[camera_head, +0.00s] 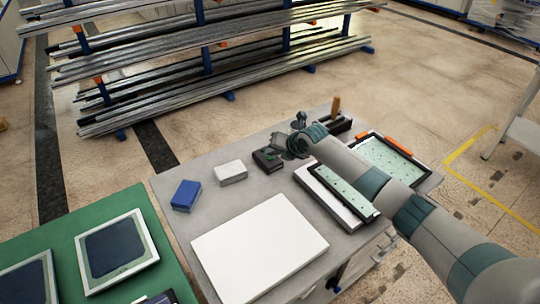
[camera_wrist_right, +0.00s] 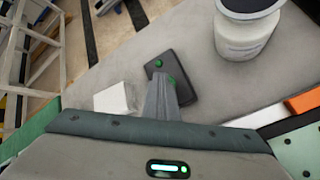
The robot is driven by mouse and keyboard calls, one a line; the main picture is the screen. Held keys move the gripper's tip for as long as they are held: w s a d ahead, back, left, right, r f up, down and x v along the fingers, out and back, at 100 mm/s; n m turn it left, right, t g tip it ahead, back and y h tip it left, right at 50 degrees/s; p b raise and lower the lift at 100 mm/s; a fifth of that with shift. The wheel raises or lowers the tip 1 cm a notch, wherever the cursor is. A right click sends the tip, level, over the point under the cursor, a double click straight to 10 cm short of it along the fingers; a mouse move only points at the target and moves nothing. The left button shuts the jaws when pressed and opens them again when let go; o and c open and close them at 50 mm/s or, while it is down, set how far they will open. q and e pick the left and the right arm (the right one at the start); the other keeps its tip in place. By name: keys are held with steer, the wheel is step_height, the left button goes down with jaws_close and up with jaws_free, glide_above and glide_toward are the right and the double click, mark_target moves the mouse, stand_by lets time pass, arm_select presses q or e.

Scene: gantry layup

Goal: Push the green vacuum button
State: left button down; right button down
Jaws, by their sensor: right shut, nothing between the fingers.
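A small dark control box (camera_head: 262,161) lies on the grey worktable, and it also shows in the right wrist view (camera_wrist_right: 184,88). A round green button (camera_wrist_right: 159,63) sits near one end of its top, with a second green spot (camera_wrist_right: 171,79) beside the finger. My right gripper (camera_wrist_right: 159,74) is shut and empty, its fingertips over the box close to the green button. I cannot tell whether they touch it. In the head view my right gripper (camera_head: 283,152) reaches the box from the right and hides part of it. My left gripper is not in view.
On the grey table (camera_head: 185,222) are a blue box (camera_head: 186,195), a whitish block (camera_head: 230,172), a large white board (camera_head: 259,248) and green-topped trays (camera_head: 393,158). A white jar (camera_wrist_right: 243,38) stands near the control box. A metal bar rack (camera_head: 205,70) is behind.

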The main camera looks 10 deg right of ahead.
mark_target(272, 158)
steer(key=shift+r, duration=0.15)
steer(key=shift+r+p, duration=1.9)
steer(key=shift+r, duration=1.05)
